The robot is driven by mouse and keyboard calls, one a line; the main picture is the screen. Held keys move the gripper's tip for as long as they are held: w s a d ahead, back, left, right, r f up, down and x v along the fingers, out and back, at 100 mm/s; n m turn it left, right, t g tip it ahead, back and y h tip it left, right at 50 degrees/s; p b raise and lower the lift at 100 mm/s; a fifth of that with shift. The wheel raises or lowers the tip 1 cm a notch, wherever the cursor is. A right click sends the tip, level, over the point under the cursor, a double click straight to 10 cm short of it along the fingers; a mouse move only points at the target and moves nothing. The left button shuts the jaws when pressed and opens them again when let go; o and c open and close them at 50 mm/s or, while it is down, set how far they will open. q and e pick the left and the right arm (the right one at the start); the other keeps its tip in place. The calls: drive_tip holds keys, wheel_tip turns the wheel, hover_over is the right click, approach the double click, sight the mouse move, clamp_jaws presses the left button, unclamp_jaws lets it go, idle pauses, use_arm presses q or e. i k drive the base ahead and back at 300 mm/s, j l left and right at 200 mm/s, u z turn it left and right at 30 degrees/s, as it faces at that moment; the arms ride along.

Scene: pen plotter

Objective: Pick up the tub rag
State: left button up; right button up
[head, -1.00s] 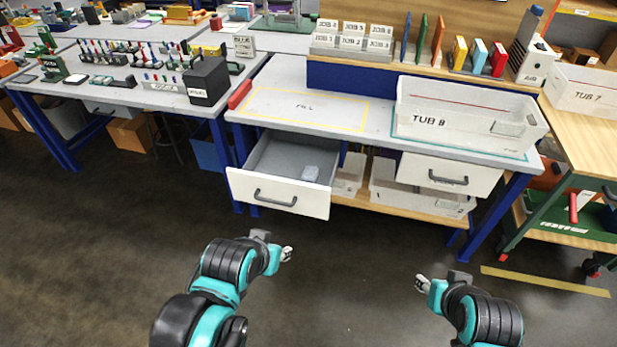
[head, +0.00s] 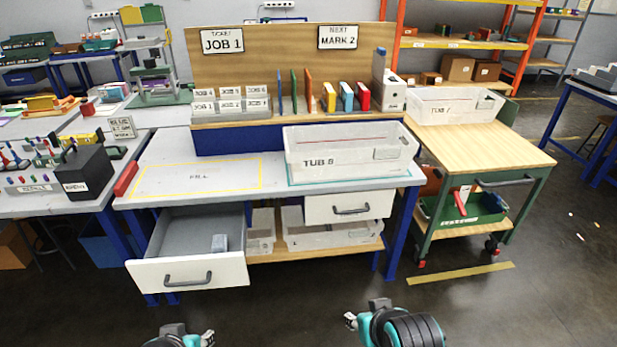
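A small pale blue-grey item (head: 219,243), possibly the tub rag, lies in the open left drawer (head: 188,272) under the bench. It is too small to tell for sure that it is cloth. The clear TUB 8 (head: 305,162) stands on the right of the bench top. My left gripper (head: 208,338) is at the bottom edge, in front of and below the open drawer, apart from it. My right gripper (head: 350,321) is over the floor, in front of the bench. Both fingertips are too small to read as open or shut.
The bench top has a bare yellow-outlined FILL area (head: 160,180). The right drawer (head: 320,208) is closed. A wooden-topped cart with TUB 7 (head: 425,112) stands at the right. A black box (head: 85,172) sits on the left table. The floor in front is clear.

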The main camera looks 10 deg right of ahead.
sight(220, 243)
drive_tip(key=i+l, duration=0.25)
drive_tip(key=i, duration=0.2)
drive_tip(key=i+l+u, duration=0.1)
drive_tip(key=i, duration=0.35)
drive_tip(key=i+l, duration=0.35)
drive_tip(key=i, duration=0.1)
